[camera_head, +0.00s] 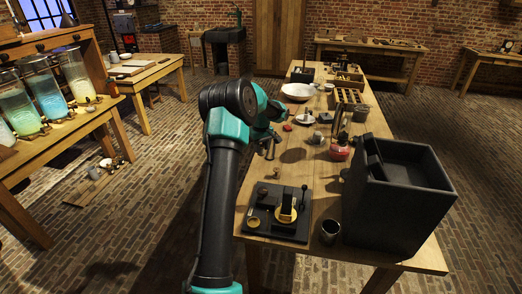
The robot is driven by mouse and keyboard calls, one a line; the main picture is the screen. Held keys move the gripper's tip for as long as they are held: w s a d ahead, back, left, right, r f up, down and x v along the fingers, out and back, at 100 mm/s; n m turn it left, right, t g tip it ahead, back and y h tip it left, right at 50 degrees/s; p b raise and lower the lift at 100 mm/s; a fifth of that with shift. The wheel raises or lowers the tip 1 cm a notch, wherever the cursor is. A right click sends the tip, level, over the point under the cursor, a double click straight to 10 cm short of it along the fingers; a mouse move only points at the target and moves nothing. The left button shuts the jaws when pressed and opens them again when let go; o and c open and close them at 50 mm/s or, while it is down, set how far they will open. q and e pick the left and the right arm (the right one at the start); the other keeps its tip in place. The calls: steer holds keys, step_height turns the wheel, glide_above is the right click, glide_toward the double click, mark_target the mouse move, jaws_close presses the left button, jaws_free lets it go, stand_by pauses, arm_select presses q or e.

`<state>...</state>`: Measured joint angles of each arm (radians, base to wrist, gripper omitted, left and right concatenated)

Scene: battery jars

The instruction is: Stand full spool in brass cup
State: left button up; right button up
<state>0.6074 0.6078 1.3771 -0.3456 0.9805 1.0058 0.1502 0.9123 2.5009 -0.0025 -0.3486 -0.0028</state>
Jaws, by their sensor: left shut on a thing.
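My left arm rises from the bottom, and its gripper (268,145) is over the near-left part of the long table. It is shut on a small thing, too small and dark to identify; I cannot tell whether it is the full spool. A black board (270,228) lies below it, nearer the front edge. On the board are a shallow round brass cup (254,222) at the left and a brass piece (287,214) at the middle with a black upright part. A small brown knob (262,193) and a thin lever (304,190) also stand there. My right gripper is not in view.
A large black box (405,205) fills the table's right side. A dark metal cup (329,231) stands between it and the board. A red-based object (339,151), a white bowl (298,91) and wooden trays (350,97) are farther back. Jars (47,92) stand on the left bench.

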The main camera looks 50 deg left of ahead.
arm_select(q)
steer(key=s+d+r+m, duration=0.4)
steer(key=s+d+r, duration=0.5)
steer(key=s, duration=0.2)
steer(key=s+d+r+m, duration=0.4)
steer(key=s+d+r, duration=0.4)
steer(key=s, duration=0.4)
steer(key=shift+d+r+m, duration=0.3)
steer(key=shift+d+r, duration=0.05)
steer(key=shift+d, duration=0.35)
